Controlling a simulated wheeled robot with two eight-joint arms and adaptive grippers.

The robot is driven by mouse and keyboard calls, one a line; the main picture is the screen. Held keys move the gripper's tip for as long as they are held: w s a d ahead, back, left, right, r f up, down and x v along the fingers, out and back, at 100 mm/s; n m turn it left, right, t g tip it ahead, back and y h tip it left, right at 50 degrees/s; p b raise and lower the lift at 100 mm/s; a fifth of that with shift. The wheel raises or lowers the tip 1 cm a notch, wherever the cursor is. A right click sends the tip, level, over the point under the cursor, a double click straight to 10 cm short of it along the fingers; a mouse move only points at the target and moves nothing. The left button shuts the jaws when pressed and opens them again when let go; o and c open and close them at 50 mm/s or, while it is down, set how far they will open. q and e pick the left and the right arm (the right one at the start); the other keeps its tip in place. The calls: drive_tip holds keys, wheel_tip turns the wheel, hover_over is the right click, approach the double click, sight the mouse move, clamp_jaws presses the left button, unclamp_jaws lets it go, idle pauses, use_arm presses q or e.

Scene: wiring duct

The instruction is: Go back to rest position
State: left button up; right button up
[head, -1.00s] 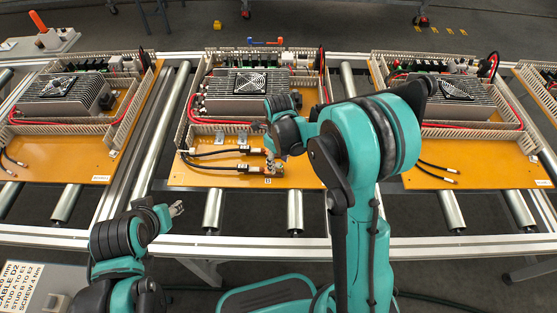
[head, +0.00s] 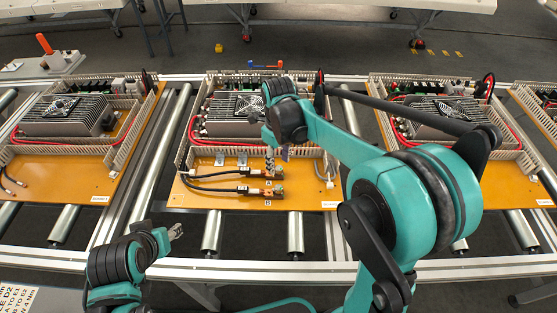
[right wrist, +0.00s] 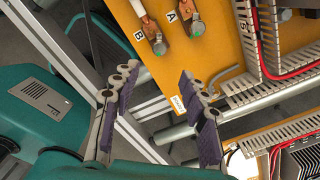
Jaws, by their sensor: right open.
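My right gripper (head: 279,152) is above the middle orange board (head: 225,200) in the head view. In the right wrist view its two padded fingers (right wrist: 158,75) are spread with nothing between them. Two black cables (head: 212,176) lie on that board, one behind the other, and their lugs are at the terminals on its right part. In the right wrist view the two lug ends (right wrist: 157,40) sit beside labels A and B, apart from the fingers. My left gripper (head: 175,231) is in front of the conveyor at lower left, apart from the boards; its jaw opening is too small to judge.
More orange boards with finned grey units stand on the roller conveyor, left (head: 65,115) and right (head: 440,112). The conveyor's front rail (head: 240,268) runs below my right arm. White duct walls (head: 250,152) surround the middle unit. A grey bent rod (right wrist: 226,76) shows near the right gripper.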

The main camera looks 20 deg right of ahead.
idle(0.3)
drive_tip(key=s+d+r+n+t, duration=0.1)
drive_tip(key=s+n+t, duration=0.2)
drive_tip(key=s+n, duration=0.5)
drive_tip(key=s+d+r+n+t, duration=0.2)
drive_tip(key=s+n, duration=0.6)
drive_tip(key=n, duration=1.3)
drive_tip(key=shift+s+r+t, duration=0.2)
drive_tip(key=shift+s+t, duration=0.15)
drive_tip(key=shift+t, duration=0.75)
use_arm(q)
drive_tip(key=shift+c, duration=0.5)
